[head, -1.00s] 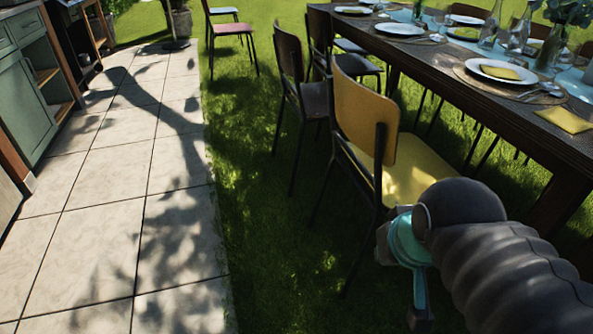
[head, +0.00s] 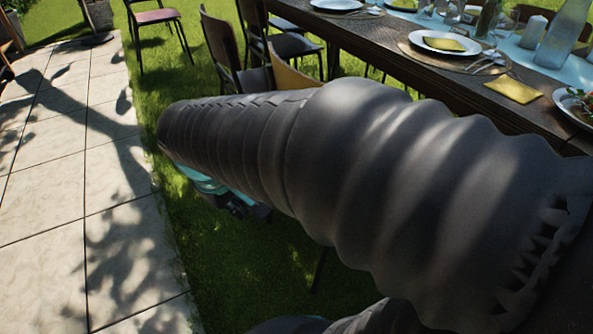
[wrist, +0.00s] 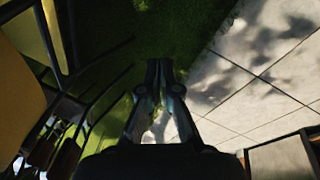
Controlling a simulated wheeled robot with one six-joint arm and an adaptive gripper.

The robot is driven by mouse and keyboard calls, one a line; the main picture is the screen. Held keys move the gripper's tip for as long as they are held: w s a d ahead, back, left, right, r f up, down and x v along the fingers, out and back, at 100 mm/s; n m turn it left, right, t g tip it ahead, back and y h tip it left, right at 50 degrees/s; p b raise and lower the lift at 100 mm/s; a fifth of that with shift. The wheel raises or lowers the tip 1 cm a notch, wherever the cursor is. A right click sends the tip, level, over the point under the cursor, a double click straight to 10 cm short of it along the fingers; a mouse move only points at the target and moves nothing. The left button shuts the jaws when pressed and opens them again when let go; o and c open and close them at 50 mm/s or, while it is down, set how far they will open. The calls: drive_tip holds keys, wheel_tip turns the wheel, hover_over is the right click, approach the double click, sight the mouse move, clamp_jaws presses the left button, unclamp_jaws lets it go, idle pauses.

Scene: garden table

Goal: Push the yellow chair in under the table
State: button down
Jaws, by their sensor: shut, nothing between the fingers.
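The yellow chair shows in the head view only as a strip of its tan backrest (head: 287,76) above my arm. My arm hides its seat and most of its legs. In the wrist view a yellow-brown panel (wrist: 18,95) and dark metal bars, likely this chair, fill the left side. The dark wooden table (head: 380,48) runs along the right, beyond the chair. My gripper (wrist: 160,68) is shut and empty over the grass, beside the chair and apart from the panel. In the head view my arm mostly covers it.
Dark chairs (head: 222,48) stand along the table farther back, with a red-seated chair (head: 156,16) beyond. Plates, a yellow napkin (head: 513,89) and bottles stand on the table. The paved path (head: 120,225) at left is clear, with grass beside it.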

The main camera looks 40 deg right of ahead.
drive_tip(key=w+d+f+n+g+h, duration=0.3)
drive_tip(key=w+d+f+n+h, duration=0.4)
drive_tip(key=w+d+f, duration=0.4)
drive_tip(key=w+d+f+n+g+h, duration=0.2)
drive_tip(key=w+d+f+n+h, duration=0.5)
drive_tip(key=f, duration=0.7)
drive_tip(key=x, duration=1.3)
drive_tip(key=shift+w+d+r+m+h, duration=0.15)
drive_tip(key=shift+w+r+m+h, duration=0.15)
drive_tip(key=shift+w+r+m, duration=0.15)
drive_tip(key=shift+s+d, duration=0.1)
